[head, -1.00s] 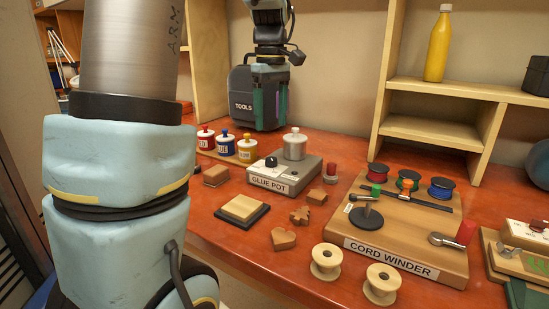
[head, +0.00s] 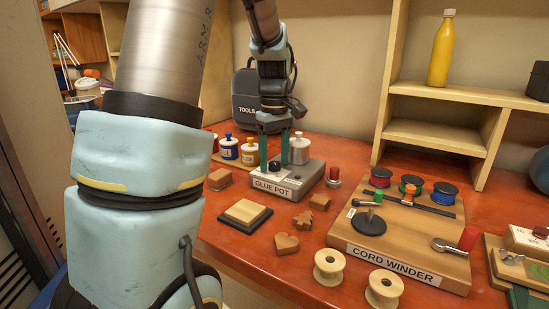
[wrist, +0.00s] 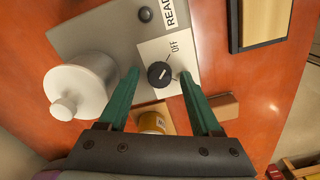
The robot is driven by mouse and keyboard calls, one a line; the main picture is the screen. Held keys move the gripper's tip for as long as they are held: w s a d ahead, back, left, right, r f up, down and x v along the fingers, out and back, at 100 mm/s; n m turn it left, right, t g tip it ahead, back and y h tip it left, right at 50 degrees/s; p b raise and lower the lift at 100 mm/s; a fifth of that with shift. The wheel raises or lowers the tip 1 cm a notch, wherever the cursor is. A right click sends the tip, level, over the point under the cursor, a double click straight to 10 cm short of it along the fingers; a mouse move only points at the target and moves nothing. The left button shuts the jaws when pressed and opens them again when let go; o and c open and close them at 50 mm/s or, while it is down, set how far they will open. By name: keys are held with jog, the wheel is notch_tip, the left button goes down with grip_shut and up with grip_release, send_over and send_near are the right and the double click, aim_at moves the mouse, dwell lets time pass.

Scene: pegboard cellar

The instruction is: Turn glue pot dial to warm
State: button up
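The glue pot (head: 285,183) is a grey box with a white front label and a silver lidded pot (head: 299,149) on top. Its black dial (head: 274,166) has a pale pointer line. In the wrist view the dial (wrist: 160,76) sits on a white plate reading OFF; the pointer's exact setting is unclear, and no warm mark is readable. My gripper (head: 274,153) points down over the dial. In the wrist view its green fingers (wrist: 159,73) are open, one on each side of the dial, with gaps visible. Whether they are down at dial height I cannot tell.
The silver pot (wrist: 80,88) stands close beside one finger. Paint jars (head: 248,152) stand behind the glue pot at left. A red-topped piece (head: 334,177) is at its right, and the cord winder (head: 400,240) lies further right. A tool case (head: 246,98) stands behind.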

grip_shut()
dwell(0.3)
jog(key=shift+m, duration=0.5)
jog(key=m+p, duration=0.1)
jog(key=m, duration=0.2)
jog(key=shift+r+m, duration=0.1)
jog(key=shift+m, duration=0.3)
jog(key=m+p, duration=0.1)
jog(key=m, duration=0.3)
jog(key=m+p, duration=0.1)
jog(key=m, duration=0.4)
jog(key=shift+m+p, duration=0.55)
jog(key=shift+m, duration=1.45)
